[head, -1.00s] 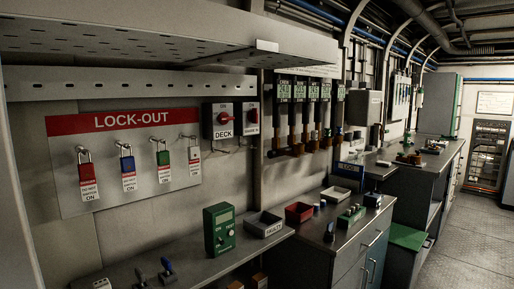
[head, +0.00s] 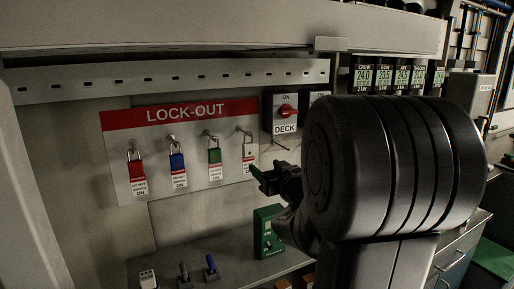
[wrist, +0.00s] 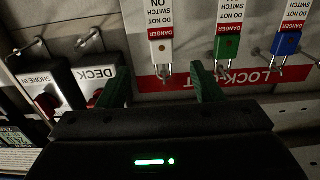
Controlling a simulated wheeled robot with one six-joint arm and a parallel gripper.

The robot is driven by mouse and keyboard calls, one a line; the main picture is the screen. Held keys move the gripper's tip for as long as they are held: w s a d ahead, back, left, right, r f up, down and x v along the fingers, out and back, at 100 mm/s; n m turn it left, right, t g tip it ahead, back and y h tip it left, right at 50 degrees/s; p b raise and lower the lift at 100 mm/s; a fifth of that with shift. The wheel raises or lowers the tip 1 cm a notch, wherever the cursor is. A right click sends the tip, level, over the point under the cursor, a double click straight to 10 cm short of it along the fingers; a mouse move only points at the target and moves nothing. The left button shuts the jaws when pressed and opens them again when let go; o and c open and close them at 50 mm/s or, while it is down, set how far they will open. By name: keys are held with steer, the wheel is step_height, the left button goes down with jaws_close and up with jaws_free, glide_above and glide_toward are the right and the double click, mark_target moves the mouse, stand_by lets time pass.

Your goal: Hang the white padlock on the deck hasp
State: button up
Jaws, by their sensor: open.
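The white padlock (head: 249,152) hangs by its shackle on the rightmost hook of the lock-out board, with a red-and-white tag. The wrist view, which is upside down, shows the white padlock (wrist: 160,48) between and beyond my fingertips. My gripper (head: 262,176) is open and empty, just below and right of the padlock in the head view. In the wrist view my gripper (wrist: 162,82) has its green fingers spread, with no contact visible. The deck hasp (wrist: 88,39) is a thin metal rod beside the DECK switch box (head: 285,113). My arm hides part of this area.
Red (head: 136,168), blue (head: 177,162) and green (head: 214,156) padlocks hang left of the white one. A second switch box (wrist: 43,87) adjoins the DECK box. A green meter (head: 267,231) stands on the bench below. A shelf overhangs the board.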

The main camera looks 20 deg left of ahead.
mark_target(250, 152)
steer(key=p+x, duration=0.1)
steer(key=x, duration=0.6)
steer(key=shift+f, duration=0.1)
steer(key=shift+p+x, duration=0.65)
steer(key=shift+x, duration=2)
steer(key=shift+s, duration=0.1)
steer(key=c, duration=1.1)
steer(key=shift+r, duration=0.55)
steer(key=shift+s+d+r, duration=0.1)
steer(key=shift+s+d, duration=0.1)
steer(key=b+v, duration=0.2)
steer(key=v, duration=1.5)
steer(key=shift+s, duration=0.2)
